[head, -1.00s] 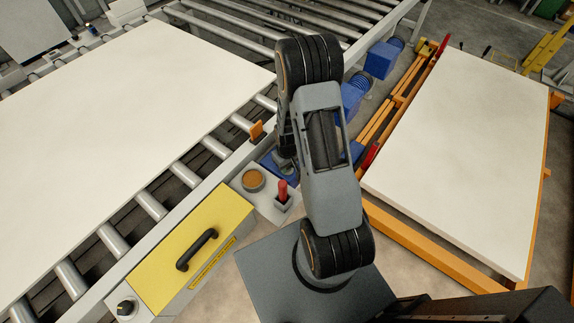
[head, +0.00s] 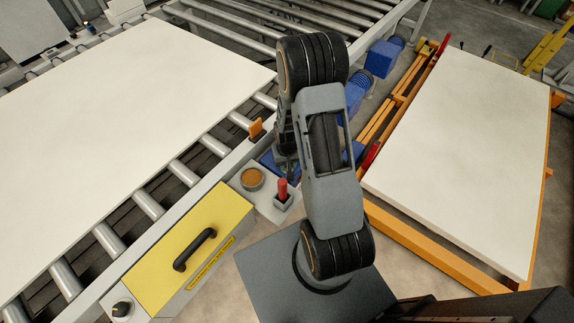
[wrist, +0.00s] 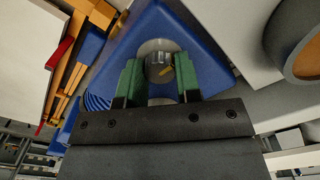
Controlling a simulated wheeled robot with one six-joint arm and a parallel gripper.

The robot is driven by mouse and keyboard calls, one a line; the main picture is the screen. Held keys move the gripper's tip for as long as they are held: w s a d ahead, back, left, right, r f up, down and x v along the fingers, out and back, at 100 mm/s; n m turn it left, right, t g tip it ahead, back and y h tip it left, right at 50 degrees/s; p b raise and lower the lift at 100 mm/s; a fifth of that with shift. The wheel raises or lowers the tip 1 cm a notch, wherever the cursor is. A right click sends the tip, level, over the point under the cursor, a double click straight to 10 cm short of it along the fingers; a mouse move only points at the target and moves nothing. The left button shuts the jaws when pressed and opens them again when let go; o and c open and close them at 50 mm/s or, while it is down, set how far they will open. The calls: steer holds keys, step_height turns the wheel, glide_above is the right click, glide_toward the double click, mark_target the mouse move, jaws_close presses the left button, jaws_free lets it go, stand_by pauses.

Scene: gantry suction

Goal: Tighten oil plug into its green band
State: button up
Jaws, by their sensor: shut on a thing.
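In the wrist view the oil plug (wrist: 157,68) is a round grey metal piece with a small yellow mark on its face. It sits in a pale round seat on a blue housing (wrist: 205,48). My gripper (wrist: 159,74) has green-faced fingers, one on each side of the plug, and is shut on it. I cannot make out a green band around the plug; the fingers cover its sides. In the head view my arm hides most of the gripper and the plug, and part of the blue housing (head: 270,160) shows beside it.
A grey panel near the gripper carries a round brown-topped part (head: 252,178) and a red upright peg (head: 283,188). A yellow box (head: 165,262) with a black handle stands at lower left. A roller conveyor with a white board (head: 130,110) lies left; another board (head: 465,150) lies right.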

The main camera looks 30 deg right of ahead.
steer(key=shift+m+b, duration=0.35)
steer(key=shift+m, duration=0.75)
steer(key=o, duration=0.9)
step_height(320, 180, up, 14)
steer(key=shift+f, duration=0.1)
